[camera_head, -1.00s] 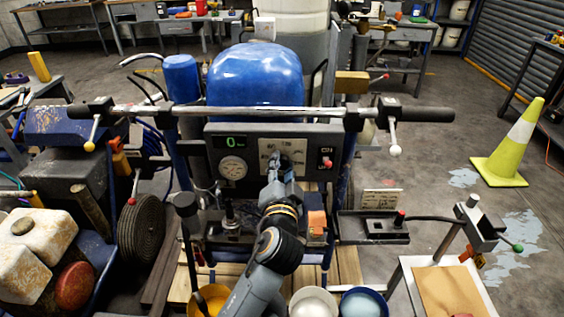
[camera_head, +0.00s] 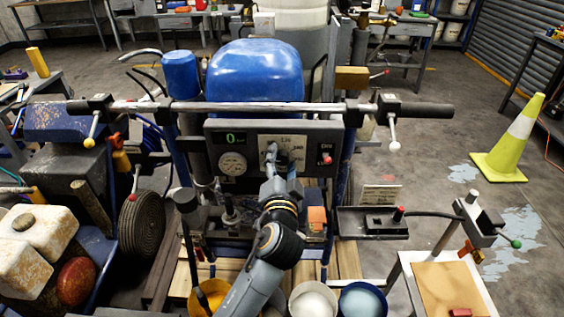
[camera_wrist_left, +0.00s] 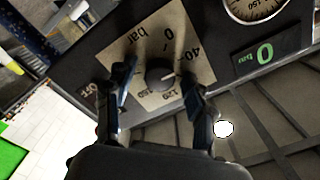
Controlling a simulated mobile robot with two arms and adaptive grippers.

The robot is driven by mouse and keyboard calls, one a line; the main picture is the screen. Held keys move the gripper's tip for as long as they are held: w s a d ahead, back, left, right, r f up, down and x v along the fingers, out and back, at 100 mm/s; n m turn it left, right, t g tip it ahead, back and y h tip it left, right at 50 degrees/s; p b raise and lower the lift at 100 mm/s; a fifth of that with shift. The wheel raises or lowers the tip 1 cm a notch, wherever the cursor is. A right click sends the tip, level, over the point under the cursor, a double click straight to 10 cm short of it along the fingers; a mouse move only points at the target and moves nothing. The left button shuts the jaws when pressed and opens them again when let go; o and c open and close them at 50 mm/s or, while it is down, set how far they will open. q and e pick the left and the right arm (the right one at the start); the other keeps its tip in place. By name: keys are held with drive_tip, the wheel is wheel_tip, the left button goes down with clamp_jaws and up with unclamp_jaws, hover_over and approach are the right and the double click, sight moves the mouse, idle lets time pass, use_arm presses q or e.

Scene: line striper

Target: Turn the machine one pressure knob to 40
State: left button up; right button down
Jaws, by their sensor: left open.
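The machine's front panel (camera_head: 313,135) carries a pale dial plate (camera_head: 267,142) with the pressure knob on it. In the left wrist view the round dark knob (camera_wrist_left: 160,73) has a pale mark and sits among printed numbers, with 0 and 40 on the plate (camera_wrist_left: 197,72). The mark appears to point right, towards the 40 side; its exact reading is unclear. My left gripper (camera_head: 281,158) is at the dial. In the wrist view its open fingers (camera_wrist_left: 159,88) stand on either side of the knob, with gaps visible. My right gripper is out of view.
A green display (camera_head: 235,140) reads 0 beside a round gauge (camera_head: 233,163). A red switch (camera_head: 326,158) is right of the dial. A handlebar (camera_head: 230,107) crosses above the panel. Buckets (camera_head: 313,300) stand below, and a yellow cone (camera_head: 508,143) is at right.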

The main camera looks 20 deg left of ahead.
use_arm(q)
drive_tip(key=shift+s, duration=0.15)
drive_tip(key=v, duration=1.1)
drive_tip(key=shift+s, duration=0.35)
drive_tip(key=shift+d, duration=0.15)
drive_tip(key=w+d+f+m+g+h, duration=0.1)
drive_tip(key=d+f+m+g+h, duration=0.2)
drive_tip(key=f, duration=1.7)
drive_tip(key=s+f+n+g+h, duration=0.1)
drive_tip(key=s+f+g, duration=0.25)
drive_tip(key=f, duration=0.85)
drive_tip(key=s+f+g+h, duration=0.15)
drive_tip(key=s+f, duration=0.35)
drive_tip(key=f, duration=0.6)
drive_tip(key=s+a+f+n+g, duration=0.1)
drive_tip(key=s+a+f+g, duration=0.1)
drive_tip(key=s+f, duration=0.45)
drive_tip(key=s+a+f+n+g, duration=0.1)
drive_tip(key=s+a+f+g, duration=0.2)
drive_tip(key=s+f, duration=0.35)
drive_tip(key=s+a+f+n+g, duration=0.1)
drive_tip(key=s+a+f, duration=0.3)
drive_tip(key=s, duration=0.5)
drive_tip(key=s+a+f+n+g, duration=0.2)
drive_tip(key=s+a+f+n, duration=0.1)
drive_tip(key=s, duration=0.6)
wheel_tip(320, 180, down, 2)
drive_tip(key=shift+s+a, duration=0.35)
drive_tip(key=shift+a, duration=0.1)
